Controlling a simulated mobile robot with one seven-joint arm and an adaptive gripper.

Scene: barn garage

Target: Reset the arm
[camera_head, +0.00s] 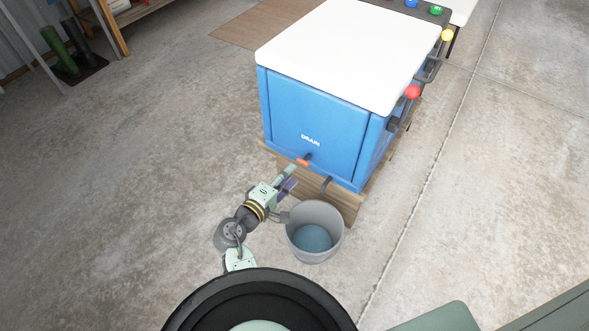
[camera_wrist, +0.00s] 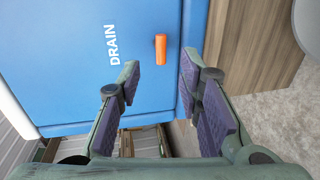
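My gripper (camera_head: 288,177) is in front of the blue tank's lower front face in the head view. In the wrist view my gripper (camera_wrist: 164,84) is open, its two purple-padded fingers spread apart with nothing between them. An orange drain handle (camera_wrist: 160,48) stands beyond the fingertips, under the word DRAIN, and appears apart from them. The orange handle (camera_head: 303,162) also shows in the head view, just past my gripper.
The blue tank (camera_head: 318,113) with a white lid (camera_head: 345,50) stands on a wooden base. A grey bucket (camera_head: 333,249) holding bluish liquid stands right of my arm, below a spout (camera_head: 326,184). Open concrete floor (camera_head: 140,180) lies to the left.

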